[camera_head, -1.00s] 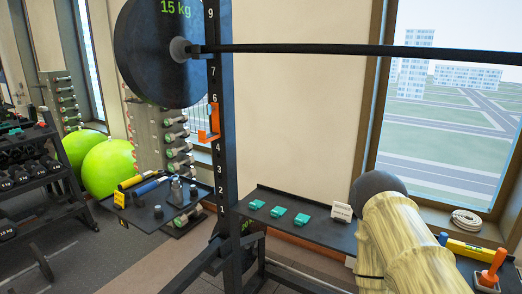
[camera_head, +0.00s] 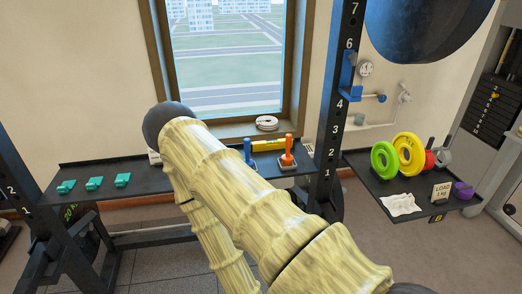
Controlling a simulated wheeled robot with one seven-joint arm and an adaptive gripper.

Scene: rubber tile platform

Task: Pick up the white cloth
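The white cloth (camera_head: 401,204) lies crumpled on the left front part of a dark shelf at the right, beyond the black rack post. It looks fully uncovered. My arm, in a yellow bamboo-like covering, crosses the middle of the view and hides part of the long shelf behind it. My gripper is not in view, so its state does not show.
On the cloth's shelf (camera_head: 375,184) stand a green plate (camera_head: 383,160), a yellow plate (camera_head: 408,153), a "LOAD" sign (camera_head: 440,192) and a purple item (camera_head: 463,190). A rack post (camera_head: 332,130) stands left of it. The long shelf (camera_head: 140,188) holds teal items and orange- and blue-handled tools.

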